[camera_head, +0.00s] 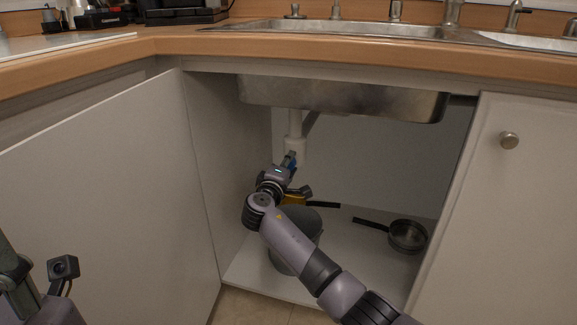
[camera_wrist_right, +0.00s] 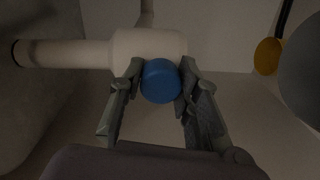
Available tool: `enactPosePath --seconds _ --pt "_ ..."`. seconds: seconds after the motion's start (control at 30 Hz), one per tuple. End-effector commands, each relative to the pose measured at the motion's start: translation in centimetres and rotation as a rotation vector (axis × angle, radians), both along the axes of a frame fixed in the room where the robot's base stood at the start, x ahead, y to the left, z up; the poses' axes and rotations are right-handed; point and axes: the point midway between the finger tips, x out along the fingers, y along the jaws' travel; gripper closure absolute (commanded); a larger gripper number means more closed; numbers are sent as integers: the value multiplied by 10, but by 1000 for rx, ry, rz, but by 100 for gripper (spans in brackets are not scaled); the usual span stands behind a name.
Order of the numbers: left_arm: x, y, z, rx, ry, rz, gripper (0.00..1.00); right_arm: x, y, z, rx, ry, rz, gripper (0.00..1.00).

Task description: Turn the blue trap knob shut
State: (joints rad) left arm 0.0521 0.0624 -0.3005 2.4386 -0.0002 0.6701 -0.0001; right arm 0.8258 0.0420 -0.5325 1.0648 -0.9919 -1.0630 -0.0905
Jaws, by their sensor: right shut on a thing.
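The blue trap knob (camera_wrist_right: 160,82) sits on the white drain pipe (camera_wrist_right: 125,45) in the right wrist view. In the head view a little of the blue knob (camera_head: 292,169) shows below the white pipe (camera_head: 295,146) under the sink. My right gripper (camera_wrist_right: 158,84) is shut on the knob, one finger on each side of it. In the head view my right gripper (camera_head: 289,162) is small and partly covered by its own wrist. At the lower left of the head view part of my left arm shows, but its gripper fingers do not.
The open cabinet door (camera_head: 110,190) stands at left, and another door (camera_head: 510,190) at right. A pan (camera_head: 407,235), a yellow pan (camera_head: 294,199) and a grey round container (camera_head: 306,222) are on the cabinet floor (camera_head: 345,265). The sink basin (camera_head: 340,97) hangs above.

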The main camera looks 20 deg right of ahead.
Motion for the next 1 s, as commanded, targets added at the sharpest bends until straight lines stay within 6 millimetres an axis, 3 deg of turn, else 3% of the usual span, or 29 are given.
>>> enactPosePath --seconds 0.27,0.3,0.57,1.0 --pt "0 0 0 0 0 0 60 -1 -1 -3 2 4 -3 98" --pt "0 0 0 0 0 0 60 -1 -1 -3 2 5 -4 67" --pt "0 0 0 0 0 -1 60 0 -1 -2 0 3 -2 50" --pt "0 1 1 -3 -2 1 60 -7 5 -1 0 1 0 49"
